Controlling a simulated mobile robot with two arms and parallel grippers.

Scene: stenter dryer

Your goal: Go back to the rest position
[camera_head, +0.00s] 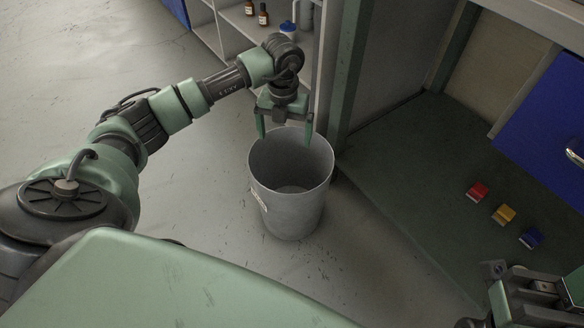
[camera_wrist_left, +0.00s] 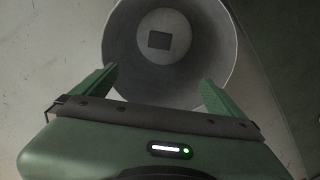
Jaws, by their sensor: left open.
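My left gripper (camera_head: 285,130) is open and points down over a grey bin (camera_head: 292,212). Its two green fingers are spread apart above the bin's far rim, with nothing between them. In the left wrist view the open left gripper (camera_wrist_left: 158,82) frames the bin's round mouth (camera_wrist_left: 118,62). A small dark square shape (camera_wrist_left: 159,40) shows at the bin's bottom; I cannot tell what it is. Part of my right arm and its gripper (camera_head: 528,297) shows at the lower right corner; its jaws are not clear.
Red (camera_head: 477,192), yellow (camera_head: 503,215) and blue (camera_head: 530,238) blocks lie on the dark green surface (camera_head: 420,180) to the right. A shelf (camera_head: 238,25) with brown bottles (camera_head: 263,14) stands behind. A green post (camera_head: 345,70) rises close right of my left gripper. Floor at left is clear.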

